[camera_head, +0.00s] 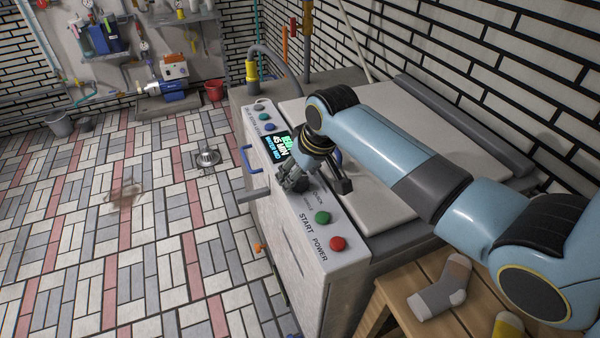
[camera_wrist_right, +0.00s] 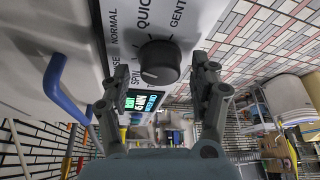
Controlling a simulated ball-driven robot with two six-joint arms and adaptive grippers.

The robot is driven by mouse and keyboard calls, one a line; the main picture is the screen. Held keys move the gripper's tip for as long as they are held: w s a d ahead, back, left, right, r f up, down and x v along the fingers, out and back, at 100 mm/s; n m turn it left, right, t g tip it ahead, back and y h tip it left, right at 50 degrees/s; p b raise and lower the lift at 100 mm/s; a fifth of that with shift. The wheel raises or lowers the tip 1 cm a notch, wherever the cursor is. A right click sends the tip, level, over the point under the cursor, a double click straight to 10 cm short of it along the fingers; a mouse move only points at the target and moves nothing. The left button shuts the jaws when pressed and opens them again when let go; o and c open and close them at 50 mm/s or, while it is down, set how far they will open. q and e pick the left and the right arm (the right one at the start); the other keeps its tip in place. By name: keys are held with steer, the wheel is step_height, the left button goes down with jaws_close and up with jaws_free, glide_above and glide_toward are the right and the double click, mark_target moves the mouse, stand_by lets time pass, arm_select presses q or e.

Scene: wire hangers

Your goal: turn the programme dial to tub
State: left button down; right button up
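The programme dial (camera_wrist_right: 160,62) is a dark round knob on the machine's white panel (camera_head: 318,215). In the right wrist view, the labels NORMAL, QUICK, GENT… and SPIN show around it, some cut off or partly covered; I see no TUB label. Which label the dial points to is hard to tell. My right gripper (camera_wrist_right: 161,68) is open, one finger on each side of the dial, with gaps visible between fingers and knob. My left gripper is not in view.
A lit display (camera_head: 279,146) reads 45 MIN. A green START button (camera_head: 322,217) and a red POWER button (camera_head: 338,243) are close to the gripper. A blue handle (camera_wrist_right: 66,88) stands beside the panel. A wooden stool (camera_head: 405,310) holds socks. The tiled floor at left is mostly clear.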

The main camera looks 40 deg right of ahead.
steer(key=c, duration=1.1)
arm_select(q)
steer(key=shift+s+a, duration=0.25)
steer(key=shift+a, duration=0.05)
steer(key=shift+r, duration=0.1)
